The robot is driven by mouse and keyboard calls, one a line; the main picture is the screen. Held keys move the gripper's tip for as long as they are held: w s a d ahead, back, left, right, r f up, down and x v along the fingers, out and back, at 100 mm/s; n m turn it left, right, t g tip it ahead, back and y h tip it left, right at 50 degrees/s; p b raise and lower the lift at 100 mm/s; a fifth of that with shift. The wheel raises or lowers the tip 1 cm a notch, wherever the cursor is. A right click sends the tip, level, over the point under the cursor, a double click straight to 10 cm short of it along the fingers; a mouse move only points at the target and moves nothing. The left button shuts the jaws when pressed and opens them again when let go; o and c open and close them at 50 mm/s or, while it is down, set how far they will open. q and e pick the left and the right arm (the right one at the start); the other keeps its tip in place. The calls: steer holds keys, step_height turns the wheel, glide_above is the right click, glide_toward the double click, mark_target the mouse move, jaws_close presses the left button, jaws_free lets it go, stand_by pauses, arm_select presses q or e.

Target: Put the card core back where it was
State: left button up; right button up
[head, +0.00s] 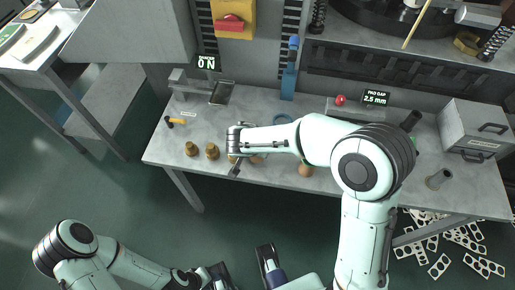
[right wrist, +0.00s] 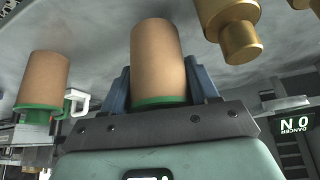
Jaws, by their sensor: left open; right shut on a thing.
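A brown card core (right wrist: 158,55) with a green end stands between the blue fingers of my right gripper (right wrist: 160,88), which is shut on it. In the head view my right gripper (head: 236,166) is low over the table's front left part; my own arm hides much of it. A second card core (right wrist: 42,80) with a green end is at the left of the right wrist view, apart from the gripper. In the head view a brown core (head: 305,170) shows beside my right forearm. My left gripper (head: 240,264) is open and empty at the bottom, away from the table.
Brass pieces (head: 212,151) stand left of my right gripper; one (right wrist: 232,30) is close in the right wrist view. Punched card strips (head: 440,266) lie on the floor.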

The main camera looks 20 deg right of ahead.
steer(key=shift+f, duration=0.95)
steer(key=shift+f+b, duration=0.15)
steer(key=shift+b, duration=0.25)
steer(key=o, duration=1)
steer(key=shift+o, duration=0.2)
